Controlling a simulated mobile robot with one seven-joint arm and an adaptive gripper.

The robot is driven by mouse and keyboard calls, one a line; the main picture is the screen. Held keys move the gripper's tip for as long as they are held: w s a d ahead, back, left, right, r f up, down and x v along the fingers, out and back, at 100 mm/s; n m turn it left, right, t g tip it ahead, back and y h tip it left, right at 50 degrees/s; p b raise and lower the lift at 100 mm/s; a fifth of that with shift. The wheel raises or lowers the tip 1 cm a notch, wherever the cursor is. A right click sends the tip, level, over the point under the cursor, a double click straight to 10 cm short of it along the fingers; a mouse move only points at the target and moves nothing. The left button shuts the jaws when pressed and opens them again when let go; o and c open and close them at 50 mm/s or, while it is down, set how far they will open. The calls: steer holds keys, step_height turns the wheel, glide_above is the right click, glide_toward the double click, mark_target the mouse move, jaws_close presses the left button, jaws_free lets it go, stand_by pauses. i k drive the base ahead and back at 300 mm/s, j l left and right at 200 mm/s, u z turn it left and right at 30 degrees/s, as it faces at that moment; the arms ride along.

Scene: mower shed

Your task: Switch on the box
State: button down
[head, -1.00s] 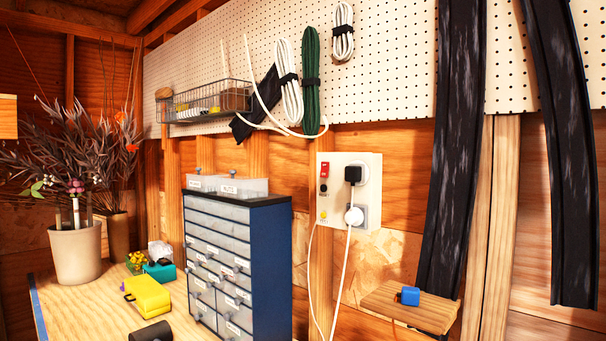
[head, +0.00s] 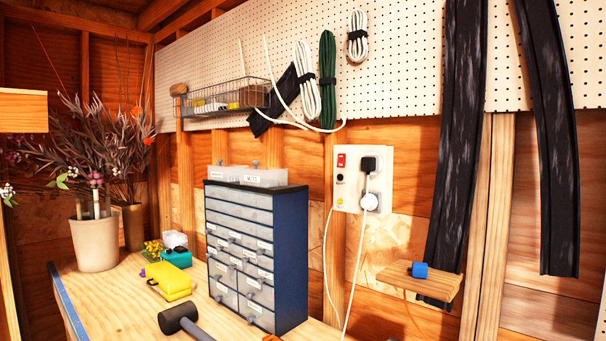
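The box (head: 347,198) is a pale panel on the wooden wall, right of the blue drawer cabinet. A red switch (head: 341,160) sits at its upper left, with a dark button (head: 340,179) and a yellow button or lamp (head: 340,201) below it. A black plug (head: 369,164) and a white plug (head: 370,201) are in its right side. White cables hang down from it. I cannot tell from here which way the red switch is set. My gripper is not in view.
A blue drawer cabinet (head: 286,257) stands on the workbench (head: 118,300), left of the box. A yellow case (head: 173,281) and a mallet (head: 180,319) lie on the bench. A small shelf (head: 432,284) with a blue item (head: 419,270) juts out at lower right.

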mark_target(342, 157)
steer(key=k+j, duration=0.15)
steer(key=j, duration=0.2)
steer(key=k+j, duration=0.15)
steer(key=j, duration=0.2)
steer(key=k+j, duration=0.1)
steer(key=j, duration=1.1)
steer(key=i+j+z, duration=0.1)
steer(key=j, duration=0.25)
steer(key=i+j, duration=0.2)
steer(key=j, duration=0.2)
steer(key=i+j, duration=0.2)
steer(key=j, duration=0.15)
steer(key=i+j, duration=0.1)
steer(key=i, duration=0.7)
steer(key=z, duration=0.05)
